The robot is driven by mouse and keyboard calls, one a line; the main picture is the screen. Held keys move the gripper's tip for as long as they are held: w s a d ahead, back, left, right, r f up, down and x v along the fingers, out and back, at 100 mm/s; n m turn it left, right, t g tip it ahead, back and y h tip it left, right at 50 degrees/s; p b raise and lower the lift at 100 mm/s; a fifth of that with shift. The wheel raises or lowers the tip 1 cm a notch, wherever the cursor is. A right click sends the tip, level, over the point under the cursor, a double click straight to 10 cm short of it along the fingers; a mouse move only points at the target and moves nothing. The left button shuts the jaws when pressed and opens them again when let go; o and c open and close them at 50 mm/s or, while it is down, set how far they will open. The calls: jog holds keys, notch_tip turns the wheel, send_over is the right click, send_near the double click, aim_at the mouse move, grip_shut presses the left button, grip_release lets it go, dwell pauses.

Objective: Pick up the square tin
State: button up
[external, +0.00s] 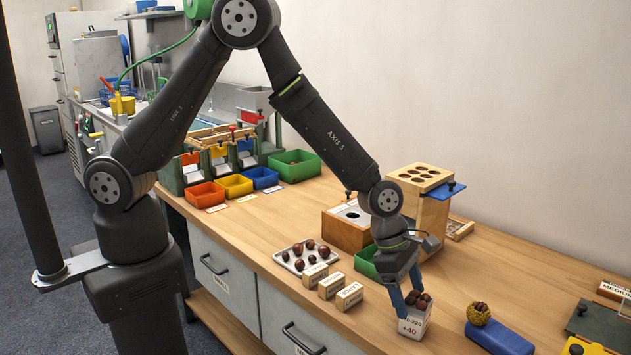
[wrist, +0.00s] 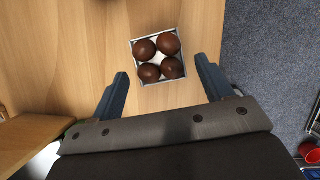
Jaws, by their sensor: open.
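The square tin (external: 411,326) stands upright on the wooden bench near its front edge, a printed label on its side. In the wrist view the tin (wrist: 137,66) is seen from above, with several brown chestnuts (wrist: 144,49) inside. My gripper (external: 404,287) points down over the tin and is open. In the wrist view its two blue fingers (wrist: 162,71) lie to the left and right of the tin, with a gap on each side. The tin sits mostly ahead of the fingertips. I cannot tell the exact height of the fingertips against its rim.
Small labelled blocks (external: 331,284) and a tray of chestnuts (external: 291,259) lie left of the tin. A blue block (external: 500,338) and a spiky husk (external: 478,314) lie to its right. A green bin (external: 365,263) and wooden boxes (external: 346,229) stand behind.

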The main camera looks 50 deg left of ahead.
aim_at(418, 317)
jog(key=shift+d+x, duration=0.2)
jog(key=shift+x, duration=1.3)
jog(key=shift+d+x, duration=0.15)
jog(key=shift+x, duration=1.4)
jog(key=shift+r, duration=0.15)
jog(key=c, duration=1.1)
jog(key=shift+r, duration=0.1)
